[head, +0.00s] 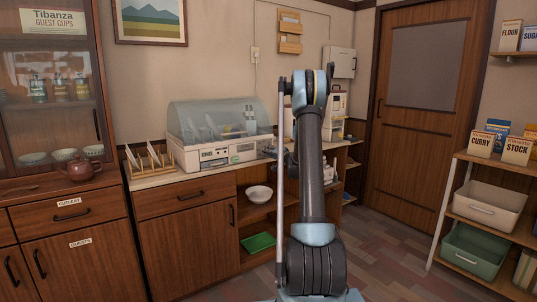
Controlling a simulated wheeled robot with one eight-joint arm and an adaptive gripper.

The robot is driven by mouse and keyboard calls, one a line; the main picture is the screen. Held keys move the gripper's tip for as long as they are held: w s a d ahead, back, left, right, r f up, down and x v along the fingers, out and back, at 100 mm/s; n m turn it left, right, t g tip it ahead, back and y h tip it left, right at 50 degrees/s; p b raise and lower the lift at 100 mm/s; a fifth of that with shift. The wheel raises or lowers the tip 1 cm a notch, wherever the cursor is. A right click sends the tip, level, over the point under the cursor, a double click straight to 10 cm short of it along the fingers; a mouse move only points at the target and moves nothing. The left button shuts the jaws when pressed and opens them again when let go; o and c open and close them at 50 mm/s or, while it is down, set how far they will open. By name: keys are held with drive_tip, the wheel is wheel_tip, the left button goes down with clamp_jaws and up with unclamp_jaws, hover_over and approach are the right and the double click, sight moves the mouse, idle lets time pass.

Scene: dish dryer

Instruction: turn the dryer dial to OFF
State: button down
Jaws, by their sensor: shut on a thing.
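The dish dryer (213,155), a cream base under a clear domed lid, stands on the wooden counter in the head view. Plates and other dishes show dimly through the lid. My arm rises in front of the counter and reaches down to the dryer's right end. My gripper (270,152) is small and dark there, against the right end of the front panel. It is shut on what seems to be the dial. The dial itself is covered by the gripper, so its setting cannot be read.
A wooden plate rack (150,163) stands left of the dryer. A teapot (79,170) sits on the cabinet at left. A white bowl (259,194) and green tray (258,242) lie on open shelves below. Shelving with bins (488,202) stands at right; the floor between is clear.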

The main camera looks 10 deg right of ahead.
drive_tip(key=n, duration=1.1)
drive_tip(key=shift+n, duration=0.4)
idle(0.3)
drive_tip(key=c, duration=1.6)
unclamp_jaws()
drive_tip(key=shift+w, duration=0.1)
drive_tip(key=shift+c, duration=0.2)
drive_tip(key=v, duration=1.2)
